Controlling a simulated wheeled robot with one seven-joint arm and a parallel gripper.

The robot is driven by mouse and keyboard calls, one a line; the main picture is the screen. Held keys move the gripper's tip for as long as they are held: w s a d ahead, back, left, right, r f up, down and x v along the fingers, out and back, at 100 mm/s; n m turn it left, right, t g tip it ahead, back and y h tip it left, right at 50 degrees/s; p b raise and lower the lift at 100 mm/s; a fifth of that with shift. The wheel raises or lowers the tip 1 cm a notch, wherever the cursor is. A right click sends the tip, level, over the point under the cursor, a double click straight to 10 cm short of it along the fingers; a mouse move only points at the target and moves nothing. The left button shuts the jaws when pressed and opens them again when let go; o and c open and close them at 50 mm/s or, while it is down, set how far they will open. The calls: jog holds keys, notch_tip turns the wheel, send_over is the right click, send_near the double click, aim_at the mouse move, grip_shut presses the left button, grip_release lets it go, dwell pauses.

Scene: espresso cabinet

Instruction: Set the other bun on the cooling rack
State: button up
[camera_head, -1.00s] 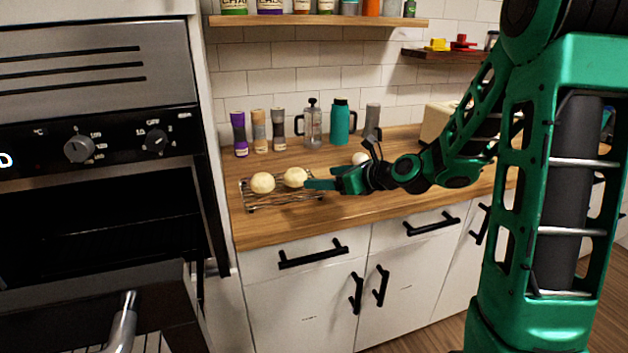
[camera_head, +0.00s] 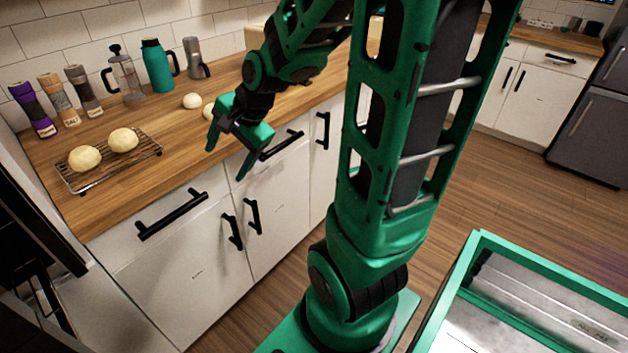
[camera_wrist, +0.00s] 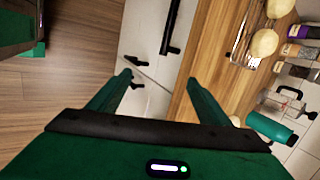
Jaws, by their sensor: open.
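Two pale round buns, a left bun (camera_head: 84,158) and a right bun (camera_head: 123,139), sit side by side on the wire cooling rack (camera_head: 92,183) at the counter's left end. A smaller whitish round bun (camera_head: 193,101) lies on the bare counter right of the rack. Another pale round thing (camera_head: 208,112) is beside it, partly hidden by my gripper. My gripper (camera_head: 227,160) is open and empty, fingers pointing down at the counter's front edge, right of the rack. In the wrist view the rack (camera_wrist: 239,36) and its buns (camera_wrist: 265,42) are at upper right, outside the open fingers (camera_wrist: 159,80).
Spice grinders (camera_head: 58,99), a French press (camera_head: 124,78), a teal flask (camera_head: 157,66) and a grey grinder (camera_head: 196,58) stand along the back wall. Cabinet handles (camera_head: 172,214) stick out below the counter. The counter (camera_head: 165,125) between rack and loose round things is clear.

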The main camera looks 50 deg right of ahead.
jog(key=s+d+n+g, duration=0.1)
jog(key=s+n+g, duration=0.1)
jog(key=s, duration=0.5)
jog(key=s+d+r+n+g+h, duration=0.1)
jog(key=s+n, duration=0.3)
jog(key=s, duration=0.4)
jog(key=s+d+n+g, duration=0.2)
jog(key=s+d+n, duration=0.1)
jog(key=s, duration=0.5)
jog(key=shift+s+r+n+g+h, duration=0.15)
jog(key=shift+r+n+g+h, duration=0.15)
jog(key=shift+r+n+g, duration=0.15)
jog(key=shift+f, duration=0.1)
